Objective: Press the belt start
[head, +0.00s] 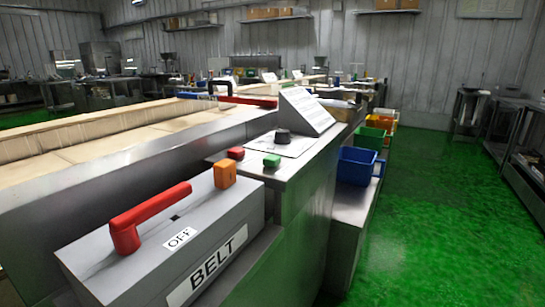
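A grey box (120,262) labelled BELT (212,264) stands at the lower left. It has a red lever handle (150,216) on top, an OFF label (180,239) beside the lever, and an orange block (225,174) at its far end. Beyond it, a metal control panel (268,184) carries a green button (272,160), a red button (236,153) and a black knob (283,136). No button is visibly labelled as start at this size. Neither of my grippers is in view.
A long pale belt (110,145) runs behind the metal wall at left. A sloped white sign (306,110) stands past the knob. Blue (356,165), green (370,138) and orange bins stand to the right. The green floor (440,230) at right is clear.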

